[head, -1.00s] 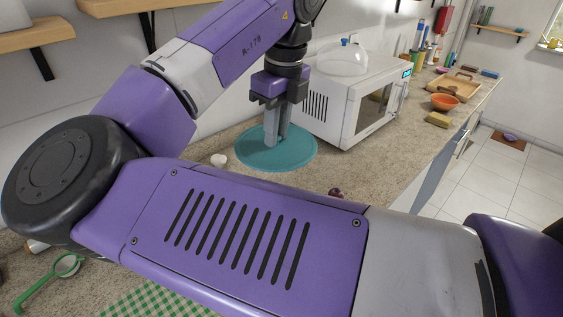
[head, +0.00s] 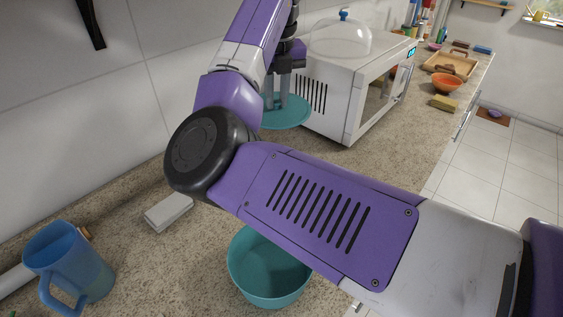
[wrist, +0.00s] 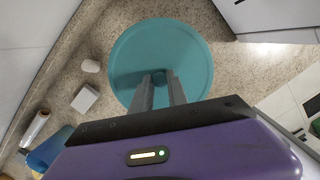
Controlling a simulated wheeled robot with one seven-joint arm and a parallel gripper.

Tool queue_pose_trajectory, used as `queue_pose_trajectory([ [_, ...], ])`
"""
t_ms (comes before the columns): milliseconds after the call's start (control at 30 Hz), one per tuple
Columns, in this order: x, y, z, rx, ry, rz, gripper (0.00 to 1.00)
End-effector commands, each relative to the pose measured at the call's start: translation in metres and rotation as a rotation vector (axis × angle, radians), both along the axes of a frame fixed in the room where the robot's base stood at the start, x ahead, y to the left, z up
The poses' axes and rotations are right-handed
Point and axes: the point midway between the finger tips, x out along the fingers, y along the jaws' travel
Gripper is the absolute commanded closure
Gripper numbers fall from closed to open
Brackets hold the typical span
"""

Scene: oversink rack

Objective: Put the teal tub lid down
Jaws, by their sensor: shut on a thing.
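The teal tub lid (head: 292,117) is a flat round disc, level, at the left side of the microwave in the head view. In the wrist view the lid (wrist: 188,45) shows almost whole. My gripper (head: 277,104) is above the lid, pointing down, with its fingers shut on the lid's small central knob (wrist: 160,77). My arm covers the lid's left part in the head view. I cannot tell whether the lid touches the counter. A teal tub (head: 268,270), open on top, stands on the near counter, partly behind my arm.
The white microwave (head: 350,95) bears a clear dome (head: 340,38), close right of the lid. A white block (head: 168,211) and a blue pitcher (head: 72,262) stand at left. An orange bowl (head: 447,83), yellow sponge (head: 443,103) and wooden tray (head: 462,66) lie farther right.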

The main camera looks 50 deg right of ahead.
Motion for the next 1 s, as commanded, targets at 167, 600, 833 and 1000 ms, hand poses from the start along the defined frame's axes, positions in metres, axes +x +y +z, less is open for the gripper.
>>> queue_pose_trajectory([
  [167,-0.001,0.001,-0.041,0.001,0.005,0.001,1.0],
  [600,-0.001,0.001,-0.136,0.0,0.003,0.001,1.0],
  [833,0.0,0.0,-0.151,0.001,0.002,0.001,1.0],
  [1000,-0.001,0.001,-0.173,0.002,0.004,0.002,1.0],
])
